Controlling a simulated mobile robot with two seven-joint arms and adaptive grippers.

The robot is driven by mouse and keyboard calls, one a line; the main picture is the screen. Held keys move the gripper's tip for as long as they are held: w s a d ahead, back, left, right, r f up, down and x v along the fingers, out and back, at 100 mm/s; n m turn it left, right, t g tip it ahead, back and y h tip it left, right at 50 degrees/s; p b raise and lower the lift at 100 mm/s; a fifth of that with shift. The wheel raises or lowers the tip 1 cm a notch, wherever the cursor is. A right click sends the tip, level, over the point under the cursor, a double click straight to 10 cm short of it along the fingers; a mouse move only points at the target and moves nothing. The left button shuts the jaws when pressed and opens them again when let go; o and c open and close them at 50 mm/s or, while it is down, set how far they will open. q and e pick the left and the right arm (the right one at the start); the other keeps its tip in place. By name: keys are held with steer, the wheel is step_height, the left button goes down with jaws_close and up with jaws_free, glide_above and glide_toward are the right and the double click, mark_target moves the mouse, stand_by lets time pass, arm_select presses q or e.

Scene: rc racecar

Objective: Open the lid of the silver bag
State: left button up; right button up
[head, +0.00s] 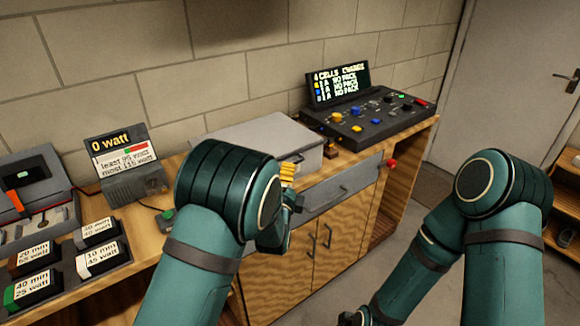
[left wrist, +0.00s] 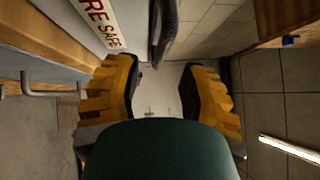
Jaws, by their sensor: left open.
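The silver bag (head: 262,135) is a flat grey case on the wooden counter, with its lid down. My left arm hides its near left part. My left gripper (head: 288,178) is at the bag's front side, its yellow fingers partly hidden behind my wrist. In the left wrist view, its two yellow fingers (left wrist: 160,95) are apart with nothing clearly between them. The bag's pale side (left wrist: 85,22), with red "RE SAFE" lettering, shows beyond the fingers. A dark strap-like piece (left wrist: 162,35) hangs just ahead of them.
A black charger console (head: 380,115) with a lit screen stands right of the bag. A "0 watt" meter (head: 128,165) and several labelled blocks (head: 98,232) are on the left. A drawer (head: 342,188) and cabinet doors are below the counter. Floor is free at right.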

arm_select(q)
steer(key=shift+x, duration=2.3)
jaws_close()
